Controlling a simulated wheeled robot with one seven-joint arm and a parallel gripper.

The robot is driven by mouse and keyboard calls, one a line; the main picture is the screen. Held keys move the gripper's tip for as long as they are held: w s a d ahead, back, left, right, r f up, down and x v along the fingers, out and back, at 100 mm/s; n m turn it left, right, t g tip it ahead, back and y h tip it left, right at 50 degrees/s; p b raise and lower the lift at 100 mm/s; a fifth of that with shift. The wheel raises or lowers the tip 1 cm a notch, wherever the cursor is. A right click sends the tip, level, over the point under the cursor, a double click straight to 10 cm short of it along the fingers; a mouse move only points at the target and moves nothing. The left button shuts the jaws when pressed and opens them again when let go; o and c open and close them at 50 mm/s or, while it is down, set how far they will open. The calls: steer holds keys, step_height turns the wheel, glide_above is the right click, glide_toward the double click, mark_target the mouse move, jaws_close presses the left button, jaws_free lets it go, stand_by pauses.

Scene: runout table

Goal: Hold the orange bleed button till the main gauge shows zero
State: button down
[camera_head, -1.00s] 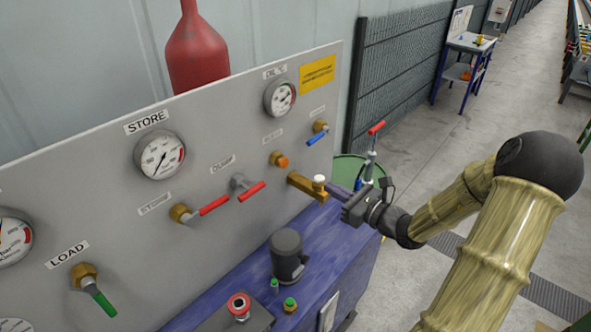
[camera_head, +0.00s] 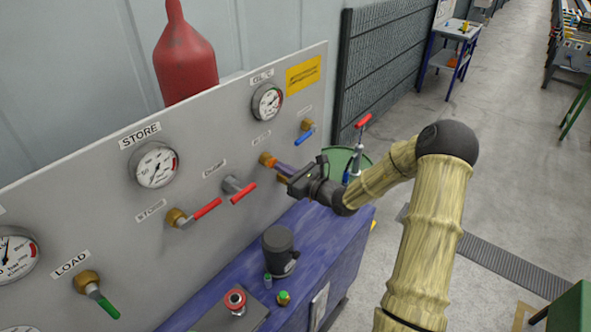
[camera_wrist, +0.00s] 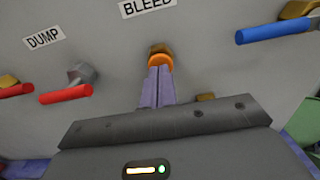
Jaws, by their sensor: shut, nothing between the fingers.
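The orange bleed button (camera_head: 267,160) sits in a brass collar on the grey panel. In the wrist view the button (camera_wrist: 160,61) is below the BLEED label. My gripper (camera_head: 279,168) is shut and empty, its fingertips at the button. In the wrist view the fingertips (camera_wrist: 160,70) overlap the button's lower edge; I cannot tell whether it is pressed in. The STORE gauge (camera_head: 155,165) is left of centre, and another gauge (camera_head: 14,255) is cut off at the left edge. No label reading MAIN is legible, and needle readings are too small to be sure of.
A red DUMP lever (camera_head: 243,193) and a red STORE lever (camera_head: 207,208) are left of my gripper; a blue lever (camera_head: 304,138) is to its right.

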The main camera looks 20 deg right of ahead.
steer(key=shift+w+a, duration=0.15)
steer(key=shift+w, duration=0.05)
steer(key=shift+w+a+r+b, duration=0.3)
steer(key=shift+w+a+b, duration=0.25)
steer(key=shift+w+a, duration=0.1)
steer(key=shift+r, duration=0.2)
stand_by(1.1)
steer(key=shift+d, duration=0.1)
steer(key=shift+s+d+f, duration=0.1)
steer(key=shift+d, duration=0.05)
steer(key=b+v, duration=0.3)
steer(key=v, duration=1.1)
steer(key=shift+f+b, duration=0.3)
